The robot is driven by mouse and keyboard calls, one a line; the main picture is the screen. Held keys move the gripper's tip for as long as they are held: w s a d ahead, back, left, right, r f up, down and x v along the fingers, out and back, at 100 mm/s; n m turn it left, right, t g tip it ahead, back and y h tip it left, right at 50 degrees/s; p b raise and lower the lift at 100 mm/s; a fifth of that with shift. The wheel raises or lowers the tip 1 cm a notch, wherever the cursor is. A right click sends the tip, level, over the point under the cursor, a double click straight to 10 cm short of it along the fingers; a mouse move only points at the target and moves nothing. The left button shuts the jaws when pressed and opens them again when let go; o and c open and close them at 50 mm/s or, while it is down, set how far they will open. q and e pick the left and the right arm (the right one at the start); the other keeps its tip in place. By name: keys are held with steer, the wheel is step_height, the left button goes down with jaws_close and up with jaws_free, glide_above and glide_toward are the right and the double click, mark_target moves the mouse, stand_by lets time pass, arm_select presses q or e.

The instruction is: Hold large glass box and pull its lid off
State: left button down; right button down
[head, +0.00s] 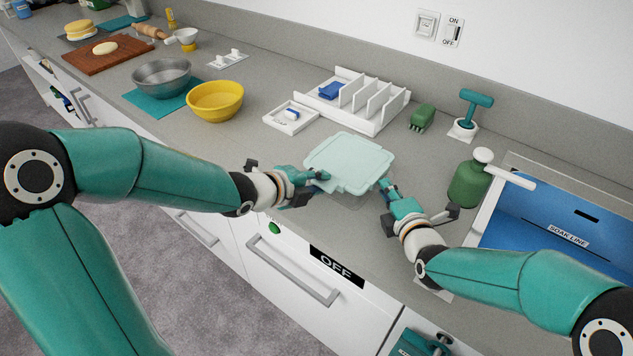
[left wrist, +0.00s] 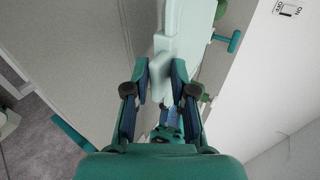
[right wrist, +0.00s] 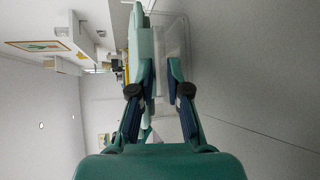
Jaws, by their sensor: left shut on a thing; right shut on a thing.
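The large glass box (head: 352,202) is clear and hard to make out below its pale teal lid (head: 350,160) on the counter's front part. In the right wrist view the clear box wall (right wrist: 176,40) is beside the lid (right wrist: 142,45). My left gripper (head: 320,177) is shut on the tab at the lid's left edge, which shows between its fingers in the left wrist view (left wrist: 161,78). My right gripper (head: 386,186) is shut on the glass box at its right side. I cannot tell whether the lid is fully seated on the box.
A white divided rack (head: 365,105), a green brush (head: 422,118) and a teal-handled tool (head: 470,112) stand behind. A green bottle (head: 468,183) and a blue sink basin (head: 560,225) are at right. A yellow bowl (head: 215,101) is at left. A drawer front (head: 300,285) lies below.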

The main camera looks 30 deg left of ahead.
arm_select(q)
steer(key=shift+r, duration=0.1)
steer(key=shift+r, duration=1.2)
steer(key=shift+r, duration=0.75)
steer(key=shift+r, duration=0.1)
steer(key=shift+r, duration=1.9)
